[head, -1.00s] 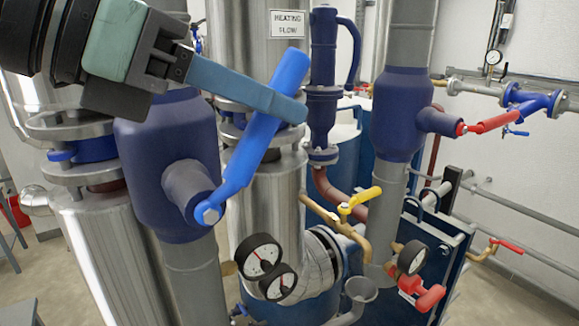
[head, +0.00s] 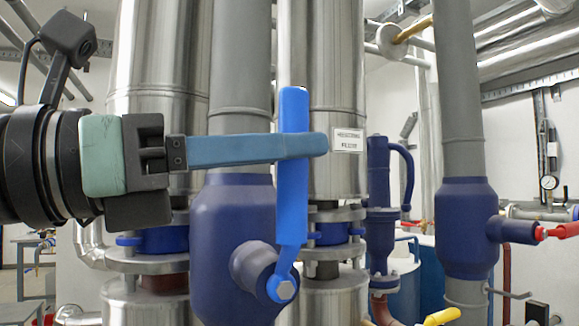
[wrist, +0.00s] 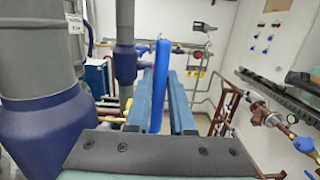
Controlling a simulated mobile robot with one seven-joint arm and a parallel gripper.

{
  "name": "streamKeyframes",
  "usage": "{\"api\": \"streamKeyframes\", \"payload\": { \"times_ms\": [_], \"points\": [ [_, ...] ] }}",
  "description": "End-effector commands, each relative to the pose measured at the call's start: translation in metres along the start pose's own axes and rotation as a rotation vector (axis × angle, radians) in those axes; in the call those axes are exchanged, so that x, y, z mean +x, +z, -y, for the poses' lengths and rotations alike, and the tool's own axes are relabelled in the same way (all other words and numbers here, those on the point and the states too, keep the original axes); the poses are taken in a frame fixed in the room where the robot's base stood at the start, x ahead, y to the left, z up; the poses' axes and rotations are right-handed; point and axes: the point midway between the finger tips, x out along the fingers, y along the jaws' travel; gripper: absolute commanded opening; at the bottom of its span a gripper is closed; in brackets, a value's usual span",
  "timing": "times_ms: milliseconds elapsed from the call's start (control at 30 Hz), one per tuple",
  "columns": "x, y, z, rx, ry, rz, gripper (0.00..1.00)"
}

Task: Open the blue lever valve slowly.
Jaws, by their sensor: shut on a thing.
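The blue lever (head: 291,205) stands almost upright, in line with the grey pipe behind it. Its lower end is bolted to the stub of a dark blue valve body (head: 228,245). My gripper (head: 312,145) reaches in level from the left and is shut on the upper part of the lever, its near finger crossing in front. The lever's top end sticks up above the fingers. In the wrist view the lever (wrist: 160,85) shows between my two fingers. The far finger is mostly hidden in the head view.
Thick steel and grey pipes stand close behind the lever. To the right are a labelled pipe with a white sign (head: 347,140), another dark blue valve (head: 467,225) with a red handle (head: 562,231), and a yellow handle (head: 441,317) low down. The wrist view shows wall piping at right.

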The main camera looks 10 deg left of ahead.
Motion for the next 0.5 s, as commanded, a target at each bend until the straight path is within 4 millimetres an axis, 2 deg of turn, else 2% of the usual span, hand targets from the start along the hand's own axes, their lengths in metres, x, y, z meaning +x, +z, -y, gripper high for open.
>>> {"api": "streamKeyframes", "payload": {
  "times_ms": [367,400,500],
  "points": [
    [-0.0022,-0.0012,-0.0008,-0.001,0.003,0.000,0.00],
    [-0.0021,-0.0012,-0.0008,-0.001,0.003,0.000,0.23],
    [-0.0017,-0.0012,-0.0007,-0.001,0.002,0.000,0.41]
  ]
}}
